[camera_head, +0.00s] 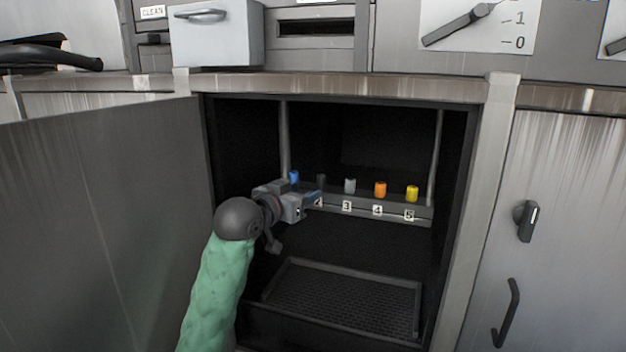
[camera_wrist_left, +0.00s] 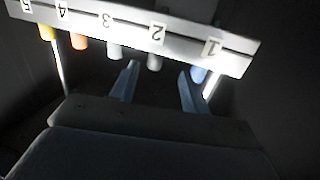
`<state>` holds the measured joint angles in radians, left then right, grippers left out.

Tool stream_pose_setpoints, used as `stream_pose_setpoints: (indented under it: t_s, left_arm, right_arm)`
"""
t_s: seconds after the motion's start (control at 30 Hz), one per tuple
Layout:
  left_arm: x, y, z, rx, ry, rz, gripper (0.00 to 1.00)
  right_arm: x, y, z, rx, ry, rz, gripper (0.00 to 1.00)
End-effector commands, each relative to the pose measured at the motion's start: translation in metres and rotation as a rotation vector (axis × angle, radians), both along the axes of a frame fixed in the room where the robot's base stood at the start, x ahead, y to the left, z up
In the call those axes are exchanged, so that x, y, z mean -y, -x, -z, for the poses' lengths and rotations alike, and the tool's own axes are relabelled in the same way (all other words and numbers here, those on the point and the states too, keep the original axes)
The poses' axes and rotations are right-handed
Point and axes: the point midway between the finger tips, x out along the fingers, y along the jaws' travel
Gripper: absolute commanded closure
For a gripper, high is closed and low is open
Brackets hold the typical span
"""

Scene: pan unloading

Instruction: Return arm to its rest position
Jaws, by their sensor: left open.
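My left gripper (camera_head: 310,199) reaches into the open cabinet from the left, in front of the left end of a numbered rack. In the left wrist view its two fingers (camera_wrist_left: 158,76) are spread apart, with nothing seen held. The rack (camera_head: 428,215) carries blue (camera_head: 294,176), dark (camera_head: 321,181), light grey (camera_head: 350,186), orange (camera_head: 380,189) and yellow (camera_head: 412,193) pegs. The gripper hides its lower left part. In the left wrist view the rack (camera_wrist_left: 130,22) appears upside down. The fingertips there lie near positions 1 and 2; contact cannot be told. My right gripper is not in view.
A dark perforated tray (camera_head: 345,264) lies low in the cabinet. The open door (camera_head: 100,220) stands left of my arm. The cabinet's right post (camera_head: 480,200) and countertop edge (camera_head: 340,86) frame the opening. A black pan (camera_head: 50,58) rests on the counter at left.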

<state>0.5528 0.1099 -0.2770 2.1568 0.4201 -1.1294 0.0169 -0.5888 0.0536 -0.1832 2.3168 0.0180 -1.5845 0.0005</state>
Motion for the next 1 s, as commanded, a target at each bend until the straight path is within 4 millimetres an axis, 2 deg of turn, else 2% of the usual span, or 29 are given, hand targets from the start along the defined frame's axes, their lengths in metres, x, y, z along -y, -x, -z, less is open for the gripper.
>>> stream_pose_setpoints:
  t_s: [0.27,0.47,0.67,0.87,1.0]
  left_arm:
    - [-0.035,0.009,0.021,-0.108,-0.153,-0.147,0.54]
    - [-0.057,0.023,0.074,-0.220,-0.207,-0.220,0.54]
    - [-0.071,0.042,0.133,-0.331,-0.242,-0.262,0.54]
    - [-0.086,0.076,0.211,-0.474,-0.279,-0.302,0.54]
    - [-0.094,0.106,0.266,-0.574,-0.301,-0.320,0.54]
  right_arm:
    - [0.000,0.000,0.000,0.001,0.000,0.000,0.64]
    - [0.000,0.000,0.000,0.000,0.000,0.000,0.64]
    - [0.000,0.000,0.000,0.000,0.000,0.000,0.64]
    - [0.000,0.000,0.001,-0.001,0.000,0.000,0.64]
    - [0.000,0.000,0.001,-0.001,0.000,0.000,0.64]
